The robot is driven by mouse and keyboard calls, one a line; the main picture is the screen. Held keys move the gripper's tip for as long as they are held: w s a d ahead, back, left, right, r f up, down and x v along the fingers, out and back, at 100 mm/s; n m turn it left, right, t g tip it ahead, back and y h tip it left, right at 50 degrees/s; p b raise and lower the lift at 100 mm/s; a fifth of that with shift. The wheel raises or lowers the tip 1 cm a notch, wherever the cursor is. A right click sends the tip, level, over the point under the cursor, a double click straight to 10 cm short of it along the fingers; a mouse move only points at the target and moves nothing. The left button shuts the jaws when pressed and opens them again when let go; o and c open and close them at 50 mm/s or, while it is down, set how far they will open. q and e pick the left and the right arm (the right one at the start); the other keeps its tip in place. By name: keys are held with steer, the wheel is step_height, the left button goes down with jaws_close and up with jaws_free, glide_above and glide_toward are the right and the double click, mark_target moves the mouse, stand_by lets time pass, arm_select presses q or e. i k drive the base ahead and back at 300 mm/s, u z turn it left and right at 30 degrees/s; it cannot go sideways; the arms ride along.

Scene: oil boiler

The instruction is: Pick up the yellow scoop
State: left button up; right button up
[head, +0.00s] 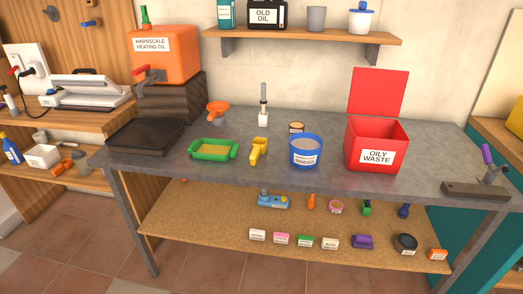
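The yellow scoop (258,151) stands on the grey metal workbench (350,187), near the middle of its top. It sits between a green tray on its left and a blue tub on its right, apart from both. It looks tilted, with one narrow end toward the front of the bench. Neither of my grippers shows in the head view.
Around the scoop are the green tray (214,150), the blue binder tub (305,152), an orange funnel (218,112) and a white-based upright tool (263,106). A red oily waste bin (375,144) has its lid open. A shelf (300,34) hangs above. Bench front is clear.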

mark_target(257, 152)
steer(key=u, duration=1.85)
steer(key=i, duration=1.7)
steer(key=z, duration=3.05)
